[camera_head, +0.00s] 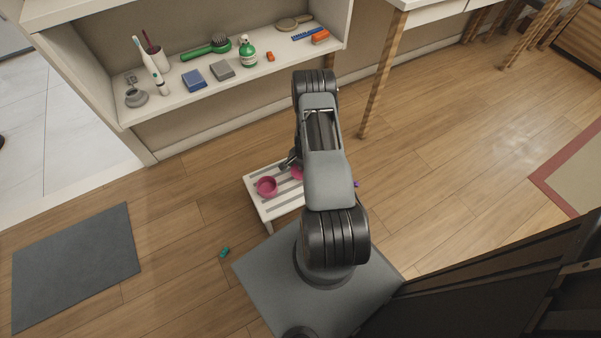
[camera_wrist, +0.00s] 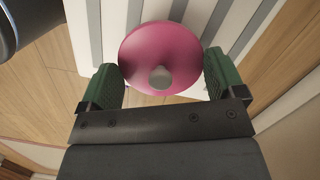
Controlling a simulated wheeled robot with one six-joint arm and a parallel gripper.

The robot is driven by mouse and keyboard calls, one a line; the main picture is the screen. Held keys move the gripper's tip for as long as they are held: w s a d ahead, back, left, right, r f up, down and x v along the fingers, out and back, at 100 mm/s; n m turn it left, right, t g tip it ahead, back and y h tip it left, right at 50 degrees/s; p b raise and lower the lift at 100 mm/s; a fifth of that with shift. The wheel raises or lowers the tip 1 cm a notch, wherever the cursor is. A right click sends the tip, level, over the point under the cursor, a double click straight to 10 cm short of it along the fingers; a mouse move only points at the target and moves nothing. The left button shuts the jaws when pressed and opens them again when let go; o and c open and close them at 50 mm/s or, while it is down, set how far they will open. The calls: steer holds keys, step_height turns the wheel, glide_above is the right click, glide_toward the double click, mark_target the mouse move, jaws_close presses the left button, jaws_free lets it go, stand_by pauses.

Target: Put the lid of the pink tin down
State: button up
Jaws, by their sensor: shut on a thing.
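The pink tin (camera_head: 267,187) stands open on the left part of a low white slatted stool (camera_head: 262,208). Its pink lid (camera_head: 297,173) is just right of the tin, partly hidden by my arm. In the wrist view the round lid (camera_wrist: 160,48) shows from above with its grey knob (camera_wrist: 160,77). My gripper (camera_wrist: 163,72) is shut on the lid, a green pad at each side of its rim. The lid is over the stool slats; I cannot tell whether it touches them. In the head view my gripper (camera_head: 290,162) is mostly hidden by the arm.
A shelf (camera_head: 290,62) behind holds a green brush (camera_head: 207,48), a green bottle (camera_head: 248,52), a toothbrush (camera_head: 155,72) and other small items. A teal object (camera_head: 224,252) lies on the floor. A grey mat (camera_head: 77,262) is at left. Floor around the stool is mostly clear.

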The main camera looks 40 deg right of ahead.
mark_target(300, 171)
steer(key=shift+w+d+f, duration=0.15)
steer(key=shift+w+f, duration=0.2)
steer(key=shift+f, duration=0.25)
steer(key=shift+f+b, duration=0.9)
steer(key=shift+f, duration=0.5)
steer(key=shift+f, duration=0.1)
steer(key=o, duration=0.6)
steer(key=shift+o, duration=0.2)
